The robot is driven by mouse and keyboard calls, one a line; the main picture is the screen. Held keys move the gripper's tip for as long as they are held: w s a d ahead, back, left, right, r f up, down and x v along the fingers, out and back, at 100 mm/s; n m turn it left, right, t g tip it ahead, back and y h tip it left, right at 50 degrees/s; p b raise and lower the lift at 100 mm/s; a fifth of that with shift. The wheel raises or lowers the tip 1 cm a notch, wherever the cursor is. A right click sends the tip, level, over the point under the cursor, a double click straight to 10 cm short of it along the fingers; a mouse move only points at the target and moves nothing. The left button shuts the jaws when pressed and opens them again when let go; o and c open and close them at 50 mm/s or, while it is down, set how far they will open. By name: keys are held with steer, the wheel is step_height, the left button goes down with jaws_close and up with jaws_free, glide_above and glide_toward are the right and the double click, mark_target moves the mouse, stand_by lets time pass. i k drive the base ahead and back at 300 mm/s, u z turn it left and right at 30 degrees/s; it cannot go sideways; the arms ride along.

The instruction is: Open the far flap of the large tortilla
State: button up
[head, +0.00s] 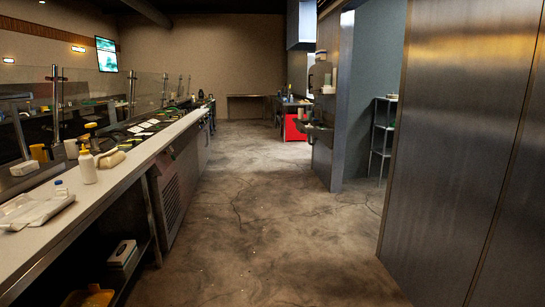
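No large tortilla or far flap can be made out in the head view. White flat items (145,127) lie on the far part of the left counter, too small to tell what they are. No griddle can be identified for sure. My gripper and arm do not show in this view.
A long counter (118,166) runs along the left, with a white squeeze bottle (87,166), a crumpled plastic bag (36,207) and glass guards. Steel panels (455,150) stand at the right. A red bin (295,127) is far back. The concrete floor (250,225) between is clear.

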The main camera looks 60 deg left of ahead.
mark_target(97, 165)
steer(key=u, duration=2.5)
steer(key=i, duration=2.15)
steer(key=u, duration=0.75)
